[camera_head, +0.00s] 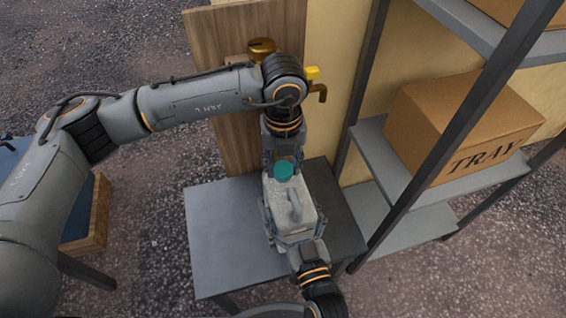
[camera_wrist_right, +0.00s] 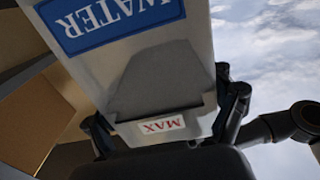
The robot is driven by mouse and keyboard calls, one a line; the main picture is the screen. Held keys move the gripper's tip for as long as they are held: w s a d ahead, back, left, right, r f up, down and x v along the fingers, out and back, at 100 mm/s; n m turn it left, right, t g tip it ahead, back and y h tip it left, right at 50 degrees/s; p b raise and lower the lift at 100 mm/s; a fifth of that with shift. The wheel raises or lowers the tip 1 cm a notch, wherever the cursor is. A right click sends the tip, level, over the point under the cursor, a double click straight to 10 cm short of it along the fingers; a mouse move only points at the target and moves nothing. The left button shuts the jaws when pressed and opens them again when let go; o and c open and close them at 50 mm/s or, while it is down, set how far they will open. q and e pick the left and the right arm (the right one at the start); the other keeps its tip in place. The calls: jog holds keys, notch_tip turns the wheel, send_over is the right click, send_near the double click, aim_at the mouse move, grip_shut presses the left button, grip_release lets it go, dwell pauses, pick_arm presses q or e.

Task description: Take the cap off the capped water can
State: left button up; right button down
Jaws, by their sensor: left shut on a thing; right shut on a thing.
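The water can (camera_head: 305,212) is a pale grey-white box with a handle on top. It is over the grey metal table. My right gripper (camera_head: 291,238) is shut on its near end; the right wrist view shows the can (camera_wrist_right: 160,60) between the fingers, with a blue WATER label and a MAX mark. The teal cap (camera_head: 284,171) is at the can's far end. My left gripper (camera_head: 283,160) comes down from above and is shut on the cap. Its fingertips are partly hidden, and I cannot tell whether the cap still touches the can's neck.
The grey table (camera_head: 220,235) has free room at the left. At the right is a metal shelf (camera_head: 370,135) with a cardboard TRAY box (camera_head: 450,125). A blue-topped table (camera_head: 85,228) is at the left.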

aim_at(283, 168)
pick_arm(q)
jog(key=shift+r, duration=0.15)
jog(key=shift+r, duration=0.95)
jog(key=shift+r, duration=0.1)
jog(key=shift+r, duration=1.9)
pick_arm(e)
grip_release()
jog(key=v, duration=1.2)
